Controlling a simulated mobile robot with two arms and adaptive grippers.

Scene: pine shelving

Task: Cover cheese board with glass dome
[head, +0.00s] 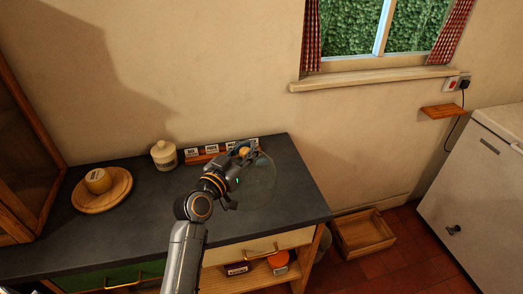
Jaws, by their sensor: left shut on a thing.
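The cheese board (83,204) is a round wooden board at the left end of the dark worktop. A yellow piece of cheese (98,181) with a small label stands on it, uncovered. The clear glass dome (259,185) is at the right part of the worktop. My left gripper (244,153) is shut on the dome's round, wood-coloured knob at its top. Whether the dome's rim touches the worktop I cannot tell. My right gripper does not show.
A cream lidded jar (164,156) and a wooden rack of labelled cards (205,155) stand along the wall, behind the stretch between board and dome. The worktop (140,215) is clear in front of them. A wooden cabinet (22,150) borders the far left. An open wooden crate (364,234) lies on the floor.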

